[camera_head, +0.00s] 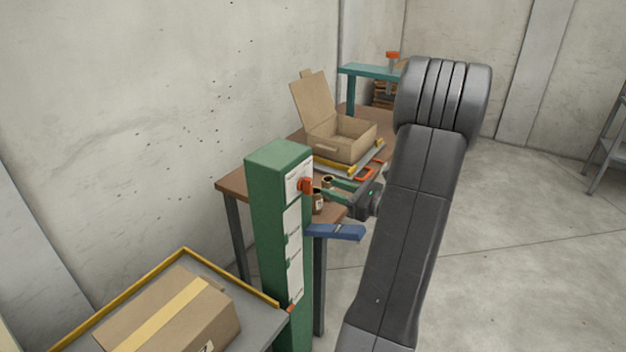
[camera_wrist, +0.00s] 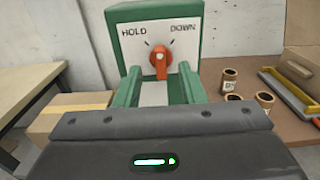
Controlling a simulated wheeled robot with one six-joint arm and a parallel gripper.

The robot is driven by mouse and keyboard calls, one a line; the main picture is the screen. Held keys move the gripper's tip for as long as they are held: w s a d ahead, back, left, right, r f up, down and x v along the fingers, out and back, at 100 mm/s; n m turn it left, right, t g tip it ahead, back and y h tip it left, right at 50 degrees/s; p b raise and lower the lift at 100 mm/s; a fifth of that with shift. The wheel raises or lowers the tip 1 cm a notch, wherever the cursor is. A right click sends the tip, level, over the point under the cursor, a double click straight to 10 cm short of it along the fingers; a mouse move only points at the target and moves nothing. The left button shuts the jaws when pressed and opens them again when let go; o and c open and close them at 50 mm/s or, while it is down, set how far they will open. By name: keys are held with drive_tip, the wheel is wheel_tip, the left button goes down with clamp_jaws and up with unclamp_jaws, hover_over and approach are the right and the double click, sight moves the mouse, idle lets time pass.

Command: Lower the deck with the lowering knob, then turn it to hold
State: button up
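The orange lowering knob (camera_wrist: 160,62) is on a white panel (camera_wrist: 184,50) marked HOLD at left and DOWN at right. Its white mark appears to point up, between the two labels. In the head view the knob (camera_head: 305,186) is near the top of the green column (camera_head: 265,190). My gripper (camera_wrist: 160,78) faces the panel; its two green fingers are apart, either side of the knob, with no clear contact. It shows from the side in the head view (camera_head: 340,190). The grey deck (camera_head: 262,330) with yellow edges carries a taped carton (camera_head: 175,315).
A brown table (camera_head: 232,184) behind the column holds an open box (camera_head: 345,138), small jars (camera_wrist: 229,80) and a tray with a yellow rail (camera_wrist: 288,92). A blue bracket (camera_head: 335,232) sticks out right of the column.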

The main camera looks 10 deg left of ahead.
sight(311, 181)
drive_tip(key=p+x, duration=0.1)
drive_tip(key=x, duration=0.6)
drive_tip(key=shift+d, duration=0.1)
clamp_jaws()
